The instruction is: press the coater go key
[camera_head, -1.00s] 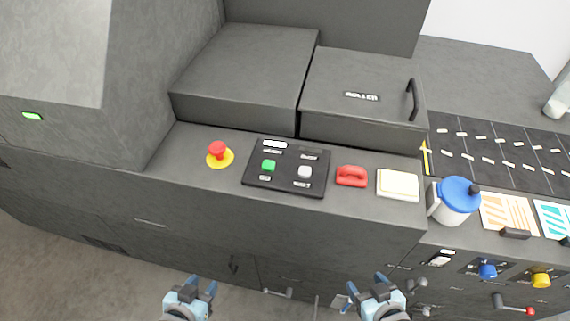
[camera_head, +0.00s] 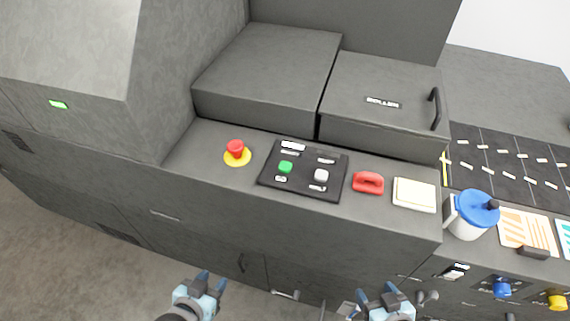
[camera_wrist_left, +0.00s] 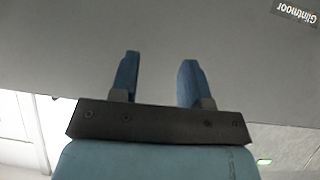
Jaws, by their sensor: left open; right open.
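A black control panel (camera_head: 312,188) lies on the grey machine ledge in the head view. It carries a green key (camera_head: 285,167), a grey-white key (camera_head: 321,175) and small labels too blurred to read. My left gripper (camera_head: 212,279) is open and empty, low in front of the machine, below and left of the panel. The left wrist view shows its two blue fingers (camera_wrist_left: 158,80) apart with nothing between them. My right gripper (camera_head: 375,294) is open and empty at the bottom edge, below and right of the panel. Neither gripper touches the panel.
A red emergency button (camera_head: 236,149) on a yellow base sits left of the panel. A red handle-shaped object (camera_head: 368,183), a cream pad (camera_head: 414,195) and a blue-lidded jug (camera_head: 472,214) stand to the right. The roller cover (camera_head: 380,95) rises behind.

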